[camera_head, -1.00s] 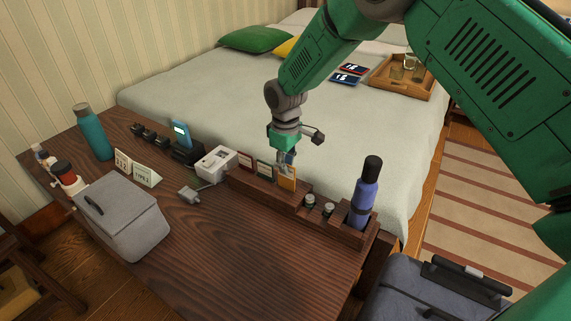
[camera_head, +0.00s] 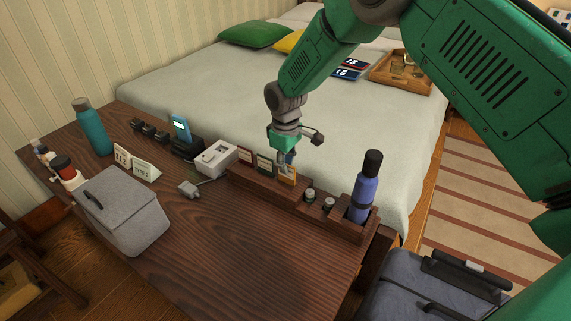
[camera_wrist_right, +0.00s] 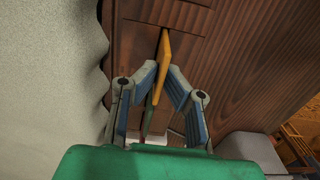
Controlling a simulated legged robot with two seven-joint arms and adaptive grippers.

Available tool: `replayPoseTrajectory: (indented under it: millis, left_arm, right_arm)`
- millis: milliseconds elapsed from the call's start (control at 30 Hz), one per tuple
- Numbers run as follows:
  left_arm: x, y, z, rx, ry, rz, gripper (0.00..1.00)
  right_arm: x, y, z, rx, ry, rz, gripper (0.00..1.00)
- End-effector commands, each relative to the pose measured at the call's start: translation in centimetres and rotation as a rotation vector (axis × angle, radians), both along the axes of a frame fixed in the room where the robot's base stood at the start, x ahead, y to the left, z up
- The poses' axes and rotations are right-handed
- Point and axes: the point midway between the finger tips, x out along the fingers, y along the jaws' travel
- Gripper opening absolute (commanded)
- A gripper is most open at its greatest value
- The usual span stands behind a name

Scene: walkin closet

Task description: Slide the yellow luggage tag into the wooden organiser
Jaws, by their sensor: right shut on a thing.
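The yellow luggage tag (camera_head: 292,178) stands on edge at the wooden organiser (camera_head: 265,190), its lower part hidden behind the organiser's front. My right gripper (camera_head: 284,168) is above it, shut on the tag. In the right wrist view, the fingertips (camera_wrist_right: 160,70) close on both faces of the tag (camera_wrist_right: 166,52), and its far end meets the dark wood of the organiser (camera_wrist_right: 140,45) at a slot. How deep the tag sits is hard to tell. My left gripper is not in view.
Two other tags (camera_head: 264,164) stand in the organiser left of the yellow one. The table front (camera_head: 235,250) is clear.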

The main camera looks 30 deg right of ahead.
Motion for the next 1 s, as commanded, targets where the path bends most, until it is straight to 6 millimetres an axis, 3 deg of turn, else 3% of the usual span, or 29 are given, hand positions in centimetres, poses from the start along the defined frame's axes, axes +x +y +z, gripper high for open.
replayPoseTrajectory:
  millis: [500,567,600,800,867,1000]
  left_arm:
    - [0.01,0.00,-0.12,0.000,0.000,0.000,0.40]
    - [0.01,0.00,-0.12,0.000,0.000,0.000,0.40]
    - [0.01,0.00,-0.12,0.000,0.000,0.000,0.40]
    - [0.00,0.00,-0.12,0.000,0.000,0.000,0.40]
    - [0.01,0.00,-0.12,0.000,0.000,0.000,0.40]
    - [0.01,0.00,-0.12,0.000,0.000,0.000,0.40]
  right_arm:
    - [-0.01,0.01,-0.51,0.000,0.000,0.000,0.00]
    - [-0.01,0.01,-0.51,0.000,0.000,0.000,0.26]
    - [-0.01,0.01,-0.51,0.000,0.000,0.000,0.30]
    - [-0.01,0.01,-0.50,0.000,0.000,0.000,0.30]
    - [-0.01,0.01,-0.51,0.000,0.000,0.000,0.47]
    - [-0.01,0.01,-0.51,0.000,0.000,0.000,0.47]
